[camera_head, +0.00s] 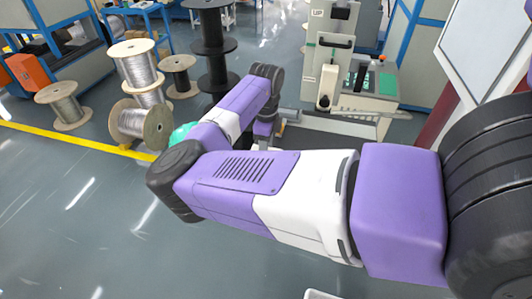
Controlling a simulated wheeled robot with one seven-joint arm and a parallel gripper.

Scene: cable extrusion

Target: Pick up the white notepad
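I cannot make out a white notepad in the head view. My purple and white arm crosses the middle of the picture and hides part of the floor and of the machine behind it. The end of my arm with my gripper (264,142) points down near the picture's middle, in front of the grey machine. It is small and partly hidden by my own arm links. I cannot see its fingertips clearly, nor whether it holds anything.
Several cable spools (135,62) stand at the left by a yellow floor line (70,139). A black reel stack (213,50) stands behind my arm. A grey machine (370,82) is at the upper right. A white edge (318,295) shows at the bottom. The left foreground floor is clear.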

